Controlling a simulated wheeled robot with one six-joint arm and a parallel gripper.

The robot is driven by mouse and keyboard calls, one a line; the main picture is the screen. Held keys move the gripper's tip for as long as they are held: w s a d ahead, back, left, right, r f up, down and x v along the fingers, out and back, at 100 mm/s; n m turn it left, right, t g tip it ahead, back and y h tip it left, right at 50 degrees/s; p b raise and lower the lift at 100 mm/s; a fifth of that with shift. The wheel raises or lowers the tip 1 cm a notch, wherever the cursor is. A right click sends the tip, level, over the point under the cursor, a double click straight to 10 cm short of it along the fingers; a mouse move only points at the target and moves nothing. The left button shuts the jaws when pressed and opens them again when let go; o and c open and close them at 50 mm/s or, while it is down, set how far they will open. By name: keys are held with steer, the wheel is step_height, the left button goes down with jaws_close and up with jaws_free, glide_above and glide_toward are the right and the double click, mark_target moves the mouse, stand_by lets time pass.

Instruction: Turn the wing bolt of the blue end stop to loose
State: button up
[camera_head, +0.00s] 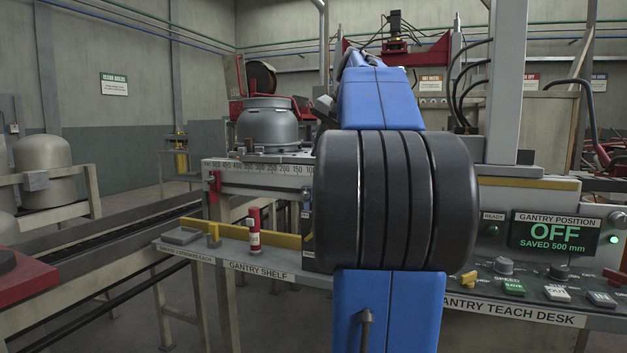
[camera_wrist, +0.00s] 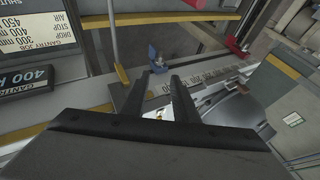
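The blue end stop (camera_wrist: 156,56) shows in the wrist view on the edge of the numbered rail, just beyond my fingertips. Its wing bolt is too small to make out there. In the head view, a sliver of blue (camera_head: 307,199) shows on the rail beside my arm, and the rest is hidden. My gripper (camera_wrist: 160,77) has its two dark fingers apart with nothing visibly held between them. The fingertips point toward the blue end stop; I cannot tell whether they touch it. In the head view my own blue and black arm hides the gripper.
A red end stop (camera_head: 213,184) sits farther left on the rail (camera_head: 262,168); it also shows in the wrist view (camera_wrist: 237,47). A grey pot-like cylinder (camera_head: 268,125) stands above the rail. A red tube (camera_head: 254,230) stands on the gantry shelf. The teach desk display (camera_head: 553,233) reads OFF.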

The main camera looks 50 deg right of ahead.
mark_target(305, 192)
steer(key=x, duration=1.7)
steer(key=shift+w+f, duration=0.1)
steer(key=shift+w, duration=0.15)
jaws_close()
